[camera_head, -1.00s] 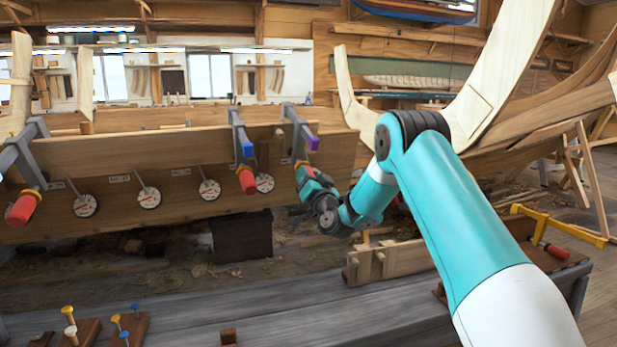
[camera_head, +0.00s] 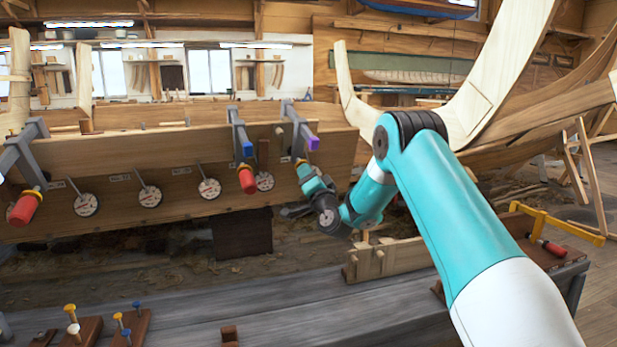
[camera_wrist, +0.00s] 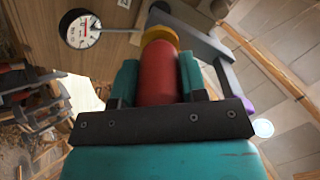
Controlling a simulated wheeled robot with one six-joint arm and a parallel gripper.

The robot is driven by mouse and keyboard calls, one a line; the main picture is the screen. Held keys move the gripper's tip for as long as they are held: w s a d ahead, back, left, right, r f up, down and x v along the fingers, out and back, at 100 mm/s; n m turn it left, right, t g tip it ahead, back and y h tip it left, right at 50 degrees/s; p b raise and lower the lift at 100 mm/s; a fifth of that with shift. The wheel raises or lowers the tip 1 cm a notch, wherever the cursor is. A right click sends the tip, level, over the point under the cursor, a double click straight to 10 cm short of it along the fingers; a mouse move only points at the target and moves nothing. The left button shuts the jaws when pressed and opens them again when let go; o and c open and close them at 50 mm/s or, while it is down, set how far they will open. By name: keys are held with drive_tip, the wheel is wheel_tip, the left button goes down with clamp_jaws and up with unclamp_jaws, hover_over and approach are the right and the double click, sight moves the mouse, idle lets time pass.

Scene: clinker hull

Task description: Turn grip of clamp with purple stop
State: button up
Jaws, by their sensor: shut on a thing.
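The clamp with the purple stop (camera_head: 313,143) sits over the plank's upper edge, the right one of the clamps in the head view. Its grey bar (camera_wrist: 195,38) and purple stop (camera_wrist: 248,105) show in the wrist view. Its red grip (camera_wrist: 157,72), with a yellow collar (camera_wrist: 160,34) at the far end, lies between my gripper's teal fingers (camera_wrist: 158,82). The fingers are shut on the grip from both sides. In the head view my gripper (camera_head: 304,172) is just below the clamp and hides most of the grip.
A clamp with a blue stop (camera_head: 247,150) and red grip stands just left. Another grey clamp (camera_head: 28,150) is at far left. Several dial gauges (camera_head: 209,188) line the plank; one (camera_wrist: 80,28) is near my gripper. A yellow clamp (camera_head: 557,222) lies on the right bench.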

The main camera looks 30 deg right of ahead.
drive_tip(key=o, duration=0.9)
drive_tip(key=shift+s+f+b, duration=0.35)
drive_tip(key=shift+f+b, duration=0.05)
drive_tip(key=shift+b, duration=0.3)
drive_tip(key=shift+b+v, duration=8.25)
drive_tip(key=shift+b, duration=1.05)
drive_tip(key=shift+r, duration=0.2)
